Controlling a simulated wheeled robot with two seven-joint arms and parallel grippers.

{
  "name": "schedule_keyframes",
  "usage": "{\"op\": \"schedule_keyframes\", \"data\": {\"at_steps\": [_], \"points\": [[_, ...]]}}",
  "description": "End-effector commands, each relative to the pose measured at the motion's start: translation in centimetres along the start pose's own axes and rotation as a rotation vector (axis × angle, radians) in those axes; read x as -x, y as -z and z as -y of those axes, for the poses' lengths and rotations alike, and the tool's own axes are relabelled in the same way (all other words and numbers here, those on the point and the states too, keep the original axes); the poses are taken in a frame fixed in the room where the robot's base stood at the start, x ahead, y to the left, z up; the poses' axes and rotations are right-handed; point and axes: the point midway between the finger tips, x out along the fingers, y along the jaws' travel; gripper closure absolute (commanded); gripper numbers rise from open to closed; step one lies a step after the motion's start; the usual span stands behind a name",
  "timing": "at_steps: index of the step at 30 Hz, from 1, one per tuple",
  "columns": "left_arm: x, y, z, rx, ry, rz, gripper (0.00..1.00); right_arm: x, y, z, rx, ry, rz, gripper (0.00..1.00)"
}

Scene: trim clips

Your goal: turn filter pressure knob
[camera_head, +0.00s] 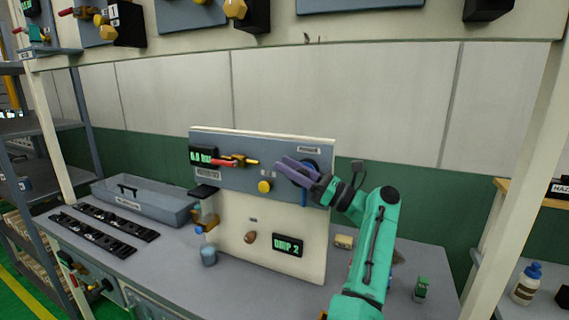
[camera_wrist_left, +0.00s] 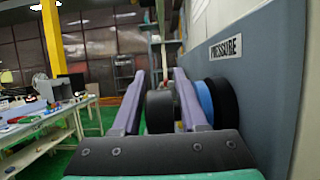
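The pressure knob shows in the left wrist view as a black round part (camera_wrist_left: 160,112) with a blue ring (camera_wrist_left: 204,102) and a black disc on the grey panel, below the PRESSURE label (camera_wrist_left: 225,47). In the head view the dark knob (camera_head: 312,165) is at the panel's upper right, partly hidden by my gripper. My left gripper (camera_head: 287,167) has two purple fingers, which also show in the left wrist view (camera_wrist_left: 160,75). They are apart, with the knob's outer part seen between them. The right finger covers part of the knob. Contact cannot be told. My right gripper is not in view.
The panel (camera_head: 240,215) carries a red-handled valve (camera_head: 225,162), a yellow knob (camera_head: 264,186) and a DRIP 2 display (camera_head: 287,245). A blue-grey tray (camera_head: 150,212) and black racks (camera_head: 105,232) lie left on the bench. A small green item (camera_head: 421,289) stands right.

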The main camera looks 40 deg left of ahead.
Motion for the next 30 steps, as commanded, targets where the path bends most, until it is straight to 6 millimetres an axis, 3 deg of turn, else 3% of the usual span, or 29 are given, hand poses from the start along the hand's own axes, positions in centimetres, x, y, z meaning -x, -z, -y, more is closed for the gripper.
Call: {"op": "schedule_keyframes", "data": {"at_steps": [1,3,17,30], "points": [[0.0,0.0,0.0,0.0,0.0,0.0,0.73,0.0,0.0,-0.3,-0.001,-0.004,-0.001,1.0],[0.0,0.0,0.0,0.0,0.0,0.0,1.0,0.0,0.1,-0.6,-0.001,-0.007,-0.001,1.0],[-0.1,0.3,0.0,0.002,-0.001,-0.055,1.0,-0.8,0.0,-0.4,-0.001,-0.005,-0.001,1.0],[-0.2,1.3,0.0,0.004,-0.001,-0.38,1.0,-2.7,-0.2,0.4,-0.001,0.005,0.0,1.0]]}}
